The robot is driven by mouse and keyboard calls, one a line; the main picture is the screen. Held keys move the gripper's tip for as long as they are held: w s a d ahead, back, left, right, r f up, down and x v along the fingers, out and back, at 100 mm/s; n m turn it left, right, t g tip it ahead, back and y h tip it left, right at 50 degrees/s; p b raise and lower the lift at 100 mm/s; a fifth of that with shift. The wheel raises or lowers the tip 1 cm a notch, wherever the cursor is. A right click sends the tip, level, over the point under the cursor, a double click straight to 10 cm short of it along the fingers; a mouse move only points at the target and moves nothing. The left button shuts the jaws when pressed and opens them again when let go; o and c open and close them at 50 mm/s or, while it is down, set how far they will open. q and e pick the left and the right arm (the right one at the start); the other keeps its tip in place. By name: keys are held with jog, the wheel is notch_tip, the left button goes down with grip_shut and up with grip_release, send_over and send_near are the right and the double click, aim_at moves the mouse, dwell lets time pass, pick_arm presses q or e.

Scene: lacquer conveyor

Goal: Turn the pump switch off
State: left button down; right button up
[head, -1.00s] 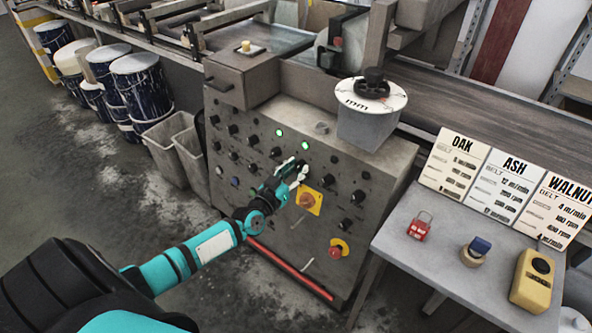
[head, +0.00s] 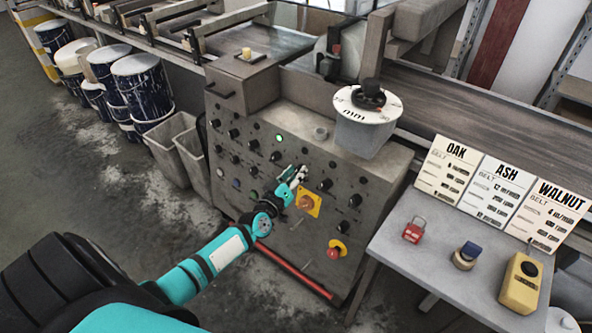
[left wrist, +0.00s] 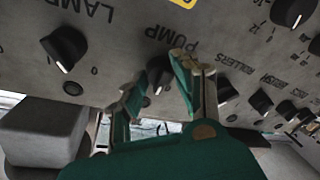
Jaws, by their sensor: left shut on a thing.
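The pump switch (left wrist: 158,76) is a black knob under the upside-down label PUMP in the left wrist view. It sits between the two fingers of my left gripper (left wrist: 160,80), which is shut on it. In the head view my left gripper (head: 294,174) is against the grey control panel (head: 262,160), left of the yellow plate with an orange knob (head: 306,203), and hides the switch. A green lamp (head: 279,138) is lit on the panel's upper part; the lamp spot right of it looks dark. My right gripper is not in view.
The LAMP knob (left wrist: 64,48) and rollers knob (left wrist: 226,90) flank the pump switch. A red emergency button (head: 335,250) is low on the panel. A side table (head: 400,250) at right holds a red padlock (head: 415,229) and a yellow box (head: 522,283).

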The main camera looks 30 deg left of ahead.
pick_arm(q)
jog(key=n+p, duration=0.1)
jog(key=n, duration=0.2)
jog(key=shift+r+n+g+y+p, duration=0.2)
jog(key=shift+n+g+y+p, duration=0.1)
jog(key=shift+g+p, duration=0.1)
jog(key=shift+f+n+p, duration=0.1)
jog(key=shift+n+p, duration=0.35)
jog(key=shift+n, duration=0.75)
jog(key=c, duration=1)
grip_release()
jog(key=shift+s, duration=0.1)
jog(key=s+d+r, duration=0.1)
jog(key=s+r, duration=0.1)
jog(key=s, duration=0.9)
jog(key=shift+s+d, duration=0.2)
jog(key=shift+s, duration=0.1)
